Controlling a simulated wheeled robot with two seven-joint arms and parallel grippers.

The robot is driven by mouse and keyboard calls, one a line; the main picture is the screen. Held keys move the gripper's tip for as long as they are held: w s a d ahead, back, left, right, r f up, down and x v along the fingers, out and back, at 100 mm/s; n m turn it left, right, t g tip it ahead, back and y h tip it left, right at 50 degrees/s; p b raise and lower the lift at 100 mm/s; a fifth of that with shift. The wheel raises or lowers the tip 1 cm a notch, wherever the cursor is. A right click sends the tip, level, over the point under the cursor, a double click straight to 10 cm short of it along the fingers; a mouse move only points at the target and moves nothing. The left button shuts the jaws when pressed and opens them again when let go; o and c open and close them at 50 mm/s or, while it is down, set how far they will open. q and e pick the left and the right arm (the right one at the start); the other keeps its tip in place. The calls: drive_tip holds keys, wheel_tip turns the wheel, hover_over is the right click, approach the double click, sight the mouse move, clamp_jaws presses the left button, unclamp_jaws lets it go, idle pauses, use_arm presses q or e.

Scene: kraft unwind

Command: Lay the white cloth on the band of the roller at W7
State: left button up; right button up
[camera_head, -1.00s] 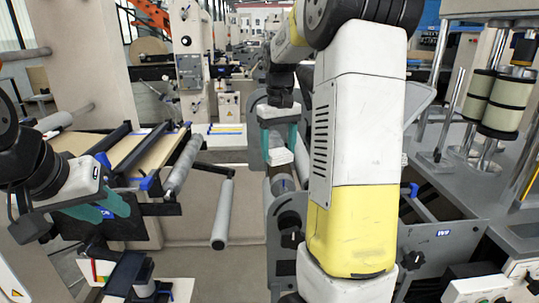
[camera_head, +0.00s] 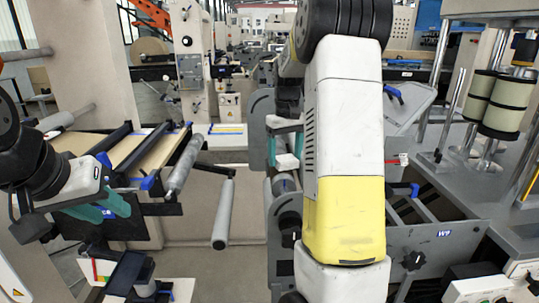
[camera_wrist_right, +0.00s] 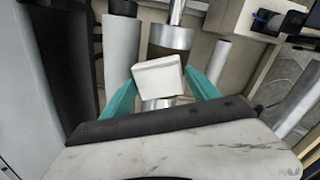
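The white cloth (camera_wrist_right: 158,77) is a small pale block-like piece between the two teal fingers of my right gripper (camera_wrist_right: 160,80) in the right wrist view. Both fingers meet its sides. In the head view, the cloth (camera_head: 287,162) shows below my right gripper (camera_head: 284,145), partly hidden by my right arm. Behind the cloth in the wrist view is a metal roller (camera_wrist_right: 170,37) with a brown band (camera_wrist_right: 158,52). I cannot tell whether cloth and band touch. My left gripper (camera_head: 103,208) is open and empty at the left.
A grey roller (camera_head: 223,213) sticks out left of the right gripper. A slanted table with rollers (camera_head: 120,150) stands behind my left gripper. Spools (camera_head: 505,107) stand at the far right.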

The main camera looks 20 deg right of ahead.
sight(285, 158)
drive_tip(key=shift+o, duration=1.1)
drive_tip(key=shift+r, duration=0.15)
wheel_tip(285, 158, up, 12)
drive_tip(key=s+a+r+t+y, duration=0.1)
drive_tip(key=s+a+t, duration=0.15)
drive_tip(key=s, duration=0.35)
drive_tip(key=s+a+r+t, duration=0.1)
drive_tip(key=s+a, duration=0.3)
drive_tip(key=s, duration=0.2)
drive_tip(key=s+a+f+t, duration=0.1)
drive_tip(key=s+a+f, duration=0.2)
drive_tip(key=s, duration=0.3)
drive_tip(key=s+a+f+m+t+y, duration=0.1)
drive_tip(key=s+a+f, duration=0.2)
drive_tip(key=s, duration=0.4)
drive_tip(key=shift+a+f+t, duration=0.35)
drive_tip(key=shift+a, duration=0.2)
